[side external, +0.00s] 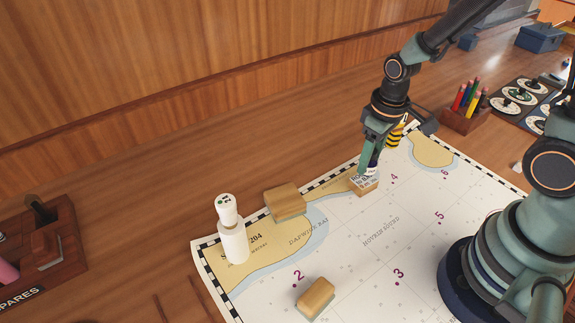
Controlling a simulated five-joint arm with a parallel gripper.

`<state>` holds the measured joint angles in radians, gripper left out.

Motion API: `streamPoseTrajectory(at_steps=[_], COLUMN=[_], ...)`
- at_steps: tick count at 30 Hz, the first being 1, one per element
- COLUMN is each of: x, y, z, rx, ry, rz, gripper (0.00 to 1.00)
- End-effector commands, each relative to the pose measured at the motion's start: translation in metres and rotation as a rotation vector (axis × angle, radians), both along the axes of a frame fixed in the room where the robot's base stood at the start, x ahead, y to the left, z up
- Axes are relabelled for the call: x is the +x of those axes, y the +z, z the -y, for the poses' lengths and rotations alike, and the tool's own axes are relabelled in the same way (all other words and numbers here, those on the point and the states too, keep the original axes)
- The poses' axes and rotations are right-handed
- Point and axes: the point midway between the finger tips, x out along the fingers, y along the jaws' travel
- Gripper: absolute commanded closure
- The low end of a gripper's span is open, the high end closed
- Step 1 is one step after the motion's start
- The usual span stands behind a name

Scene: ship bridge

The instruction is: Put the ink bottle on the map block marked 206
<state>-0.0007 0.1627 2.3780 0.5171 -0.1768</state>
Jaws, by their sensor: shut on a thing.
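My gripper (370,170) points down near the upper edge of the chart. It is shut on a small dark and white thing, likely the ink bottle (371,170), mostly hidden by the fingers. That thing is right above or touching a small wooden block (363,187) with printing on its face. I cannot read a number 206 on it, nor tell whether the bottle rests on it. Two other wooden blocks lie on the chart: one near its upper edge (285,202) and one lower down (316,297).
The chart (365,270) has open room in its middle. A white two-part figure (233,235) stands at its left. A yellow and black striped thing (396,133) is just behind my gripper. A pencil holder (465,117) stands at the upper right, a wooden rack (45,245) at the left.

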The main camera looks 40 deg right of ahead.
Motion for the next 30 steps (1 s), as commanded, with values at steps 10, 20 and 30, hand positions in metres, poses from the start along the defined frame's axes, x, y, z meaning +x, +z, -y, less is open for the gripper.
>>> streamPoseTrajectory(at_steps=[10, 20, 30], x=[0.000, 0.000, 0.000], y=[-0.022, -0.025, -0.024], z=[0.000, 0.000, 0.000], rx=[0.000, 0.000, 0.000], ry=[0.000, 0.000, 0.000], rz=[0.000, 0.000, 0.000], gripper=[1.00, 0.35, 0.20])
